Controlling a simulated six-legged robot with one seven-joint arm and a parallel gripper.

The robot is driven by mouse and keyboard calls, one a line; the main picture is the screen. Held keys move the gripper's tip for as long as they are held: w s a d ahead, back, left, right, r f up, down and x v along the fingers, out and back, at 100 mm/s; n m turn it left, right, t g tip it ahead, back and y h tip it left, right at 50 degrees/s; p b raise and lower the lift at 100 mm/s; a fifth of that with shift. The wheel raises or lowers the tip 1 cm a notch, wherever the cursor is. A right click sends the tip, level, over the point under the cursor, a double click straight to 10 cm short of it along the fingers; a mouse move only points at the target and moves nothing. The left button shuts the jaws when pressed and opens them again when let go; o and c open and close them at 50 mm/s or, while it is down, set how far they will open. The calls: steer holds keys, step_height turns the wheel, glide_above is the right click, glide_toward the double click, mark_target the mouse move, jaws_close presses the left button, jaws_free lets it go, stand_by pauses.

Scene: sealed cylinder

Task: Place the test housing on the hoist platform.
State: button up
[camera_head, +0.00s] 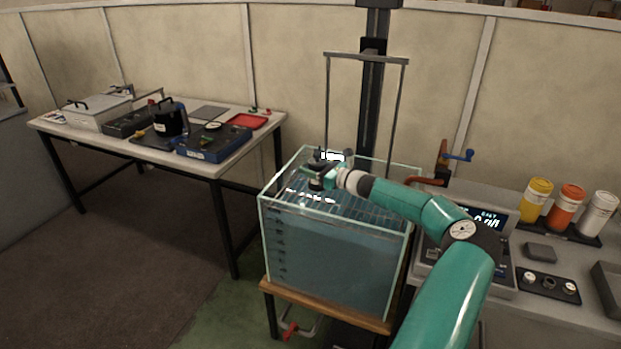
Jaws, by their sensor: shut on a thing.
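My gripper (319,174) is over the open top of a glass water tank (262,235), near its back left part. It is shut on a small dark object (318,156), mostly hidden by the fingers; I cannot tell whether this is the test housing. The wire-grid hoist platform (372,212) shows in the tank below my arm, under a tall grey frame (328,100) on a dark column. Contact between the held object and the grid cannot be made out. A black lidded pot with a handle (168,120) stands on the left table.
The left table (215,170) also bears a white box (97,112), a blue case (212,145) and a red tray (246,121). The tank's glass rim surrounds my gripper.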

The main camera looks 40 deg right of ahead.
steer(key=shift+w+f, duration=0.55)
steer(key=shift+f, duration=0.75)
steer(key=shift+w+f, duration=0.1)
steer(key=shift+f, duration=0.8)
steer(key=o, duration=1.3)
steer(key=shift+f, duration=0.2)
steer(key=shift+s+r, duration=0.1)
steer(key=shift+r, duration=0.05)
steer(key=v, duration=0.7)
steer(key=shift+s, duration=0.2)
